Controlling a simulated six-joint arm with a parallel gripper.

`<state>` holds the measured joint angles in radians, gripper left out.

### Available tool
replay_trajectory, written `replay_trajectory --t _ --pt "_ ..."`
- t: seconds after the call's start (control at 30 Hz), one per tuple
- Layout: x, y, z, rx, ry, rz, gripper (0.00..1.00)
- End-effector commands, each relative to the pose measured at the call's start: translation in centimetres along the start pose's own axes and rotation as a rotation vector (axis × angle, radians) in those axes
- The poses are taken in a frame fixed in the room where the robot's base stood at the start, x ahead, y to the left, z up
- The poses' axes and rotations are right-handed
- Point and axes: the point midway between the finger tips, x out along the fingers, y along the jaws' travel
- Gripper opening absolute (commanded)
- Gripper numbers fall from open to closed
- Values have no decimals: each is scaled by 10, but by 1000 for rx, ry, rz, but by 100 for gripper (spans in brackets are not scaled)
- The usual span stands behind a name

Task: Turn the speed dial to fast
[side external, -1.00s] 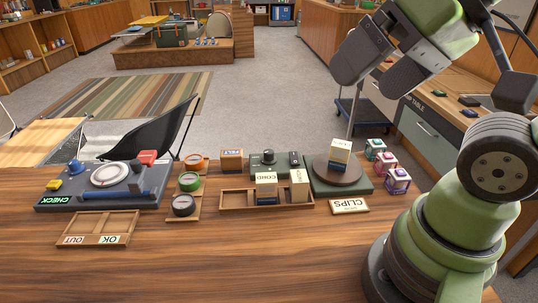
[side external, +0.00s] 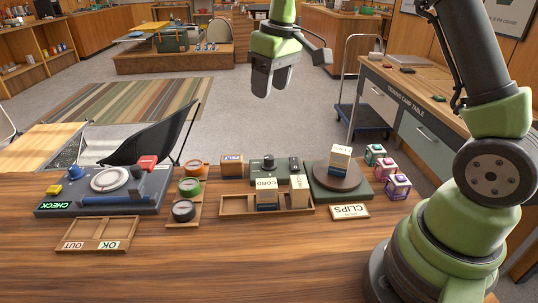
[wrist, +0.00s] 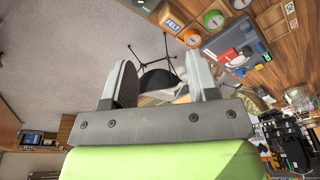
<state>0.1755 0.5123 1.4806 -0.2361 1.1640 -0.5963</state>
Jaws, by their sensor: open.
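A black knob (side external: 268,160), which looks like the speed dial, stands on a green base on the wooden counter, behind the wooden tray. Its setting and markings are too small to read. A brown round turntable (side external: 334,174) on a green base is to its right and carries a white, tan and blue box (side external: 340,157). My gripper (side external: 270,90) is raised well above and behind the knob in the side view, apart from everything. In the wrist view my gripper (wrist: 160,62) has its two fingers spread, with nothing between them.
The wooden tray (side external: 235,205) with two boxes stands in front of the knob. A FELT box (side external: 232,166) is to its left, several coloured cubes (side external: 397,186) to the right. A CHECK station (side external: 55,207) is at far left.

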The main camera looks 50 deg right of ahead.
Motion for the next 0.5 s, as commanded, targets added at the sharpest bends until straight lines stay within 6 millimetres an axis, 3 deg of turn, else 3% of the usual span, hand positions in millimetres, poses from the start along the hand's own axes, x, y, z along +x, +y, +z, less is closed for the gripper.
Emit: replay_trajectory --t 0.03,0.2,0.3,0.5 --pt "22 10 -6 -20 -39 -1 54" --pt "77 34 -16 -98 -126 -4 54" --pt "98 42 -17 -125 -156 -7 54" --pt "117 46 -15 -146 -176 -11 54"
